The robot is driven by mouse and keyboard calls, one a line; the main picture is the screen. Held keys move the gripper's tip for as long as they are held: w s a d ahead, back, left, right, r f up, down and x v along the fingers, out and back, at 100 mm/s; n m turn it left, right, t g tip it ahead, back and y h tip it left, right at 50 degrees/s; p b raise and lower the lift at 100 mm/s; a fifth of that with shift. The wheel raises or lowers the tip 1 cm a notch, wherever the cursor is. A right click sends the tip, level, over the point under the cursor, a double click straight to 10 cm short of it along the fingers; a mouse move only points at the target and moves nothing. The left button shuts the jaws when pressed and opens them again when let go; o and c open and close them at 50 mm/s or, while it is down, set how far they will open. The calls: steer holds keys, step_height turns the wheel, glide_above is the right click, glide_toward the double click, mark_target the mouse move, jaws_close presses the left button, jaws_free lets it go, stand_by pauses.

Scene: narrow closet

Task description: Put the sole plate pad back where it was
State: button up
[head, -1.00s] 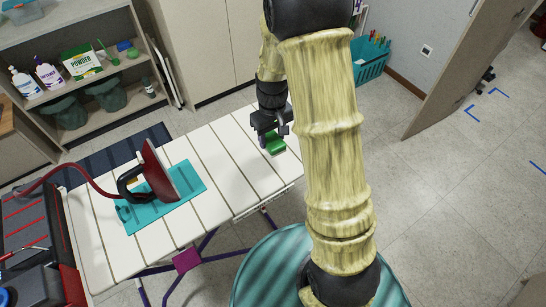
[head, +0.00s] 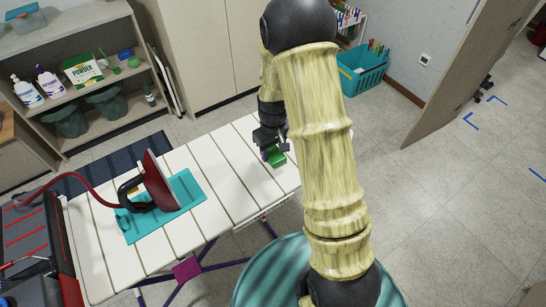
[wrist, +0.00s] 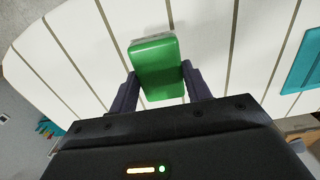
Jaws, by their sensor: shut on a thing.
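A green block-shaped pad with a pale edge, which I take as the sole plate pad, is at the right part of the white slatted board (head: 205,160). The pad (head: 276,157) shows large in the wrist view (wrist: 157,68). My gripper (head: 270,142) is shut on it, with one dark finger on each side in the wrist view (wrist: 159,88). I cannot tell whether the pad touches the board. A dark red iron (head: 158,182) stands on its heel on a teal mat (head: 182,198) at the left of the board.
Bare slats lie between the mat and the pad. A shelf (head: 120,112) with bottles and a powder box (head: 82,69) stands at the back left. A teal basket (head: 362,79) is on the floor behind the board. A red cord (head: 75,179) runs from the iron.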

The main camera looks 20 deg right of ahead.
mark_target(273, 152)
steer(key=shift+f+p, duration=0.35)
steer(key=shift+f, duration=1.7)
steer(key=o, duration=0.9)
steer(key=shift+r, duration=0.1)
step_height(273, 152, up, 12)
steer(key=shift+f+b, duration=0.1)
steer(key=shift+b, duration=0.8)
